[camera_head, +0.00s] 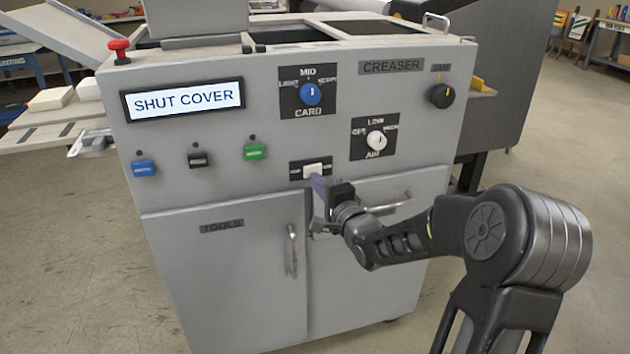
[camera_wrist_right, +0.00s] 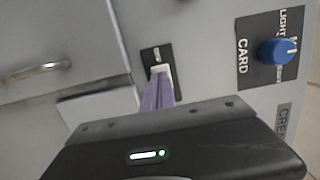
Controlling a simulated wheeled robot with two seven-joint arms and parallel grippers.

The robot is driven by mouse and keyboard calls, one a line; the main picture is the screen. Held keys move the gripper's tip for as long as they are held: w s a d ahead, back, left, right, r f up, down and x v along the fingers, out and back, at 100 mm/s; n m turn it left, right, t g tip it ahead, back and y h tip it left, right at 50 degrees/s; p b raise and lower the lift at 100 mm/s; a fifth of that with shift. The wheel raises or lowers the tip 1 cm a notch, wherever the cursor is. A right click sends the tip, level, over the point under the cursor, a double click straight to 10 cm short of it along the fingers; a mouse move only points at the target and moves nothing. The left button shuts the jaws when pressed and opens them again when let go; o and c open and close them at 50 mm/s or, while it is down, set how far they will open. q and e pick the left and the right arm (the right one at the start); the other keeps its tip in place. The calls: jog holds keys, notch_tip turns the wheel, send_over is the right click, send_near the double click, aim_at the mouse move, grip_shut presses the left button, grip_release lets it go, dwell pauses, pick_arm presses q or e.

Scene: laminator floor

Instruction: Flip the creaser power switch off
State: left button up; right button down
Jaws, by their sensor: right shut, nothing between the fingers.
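The creaser (camera_head: 260,185) is a grey cabinet with a sloped control panel. Its power switch (camera_head: 313,170) is a small white rocker on a black plate, low in the middle of the panel. My right gripper (camera_head: 317,183) is shut and empty, its purple fingertips at the lower edge of the switch. In the right wrist view the switch (camera_wrist_right: 159,69) shows just beyond the fingertips (camera_wrist_right: 159,80). They look to be touching or almost touching it; I cannot tell which. The fingers hide part of the switch plate. My left gripper is not in view.
The display (camera_head: 183,100) reads "SHUT COVER". A blue knob (camera_head: 310,94), a white knob (camera_head: 376,140) and a black knob (camera_head: 440,95) sit above. Blue, black and green buttons (camera_head: 255,151) are at left. A door handle (camera_head: 388,208) lies close to my right wrist.

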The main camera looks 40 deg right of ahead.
jog(key=shift+w+d, duration=0.1)
jog(key=shift+w, duration=0.7)
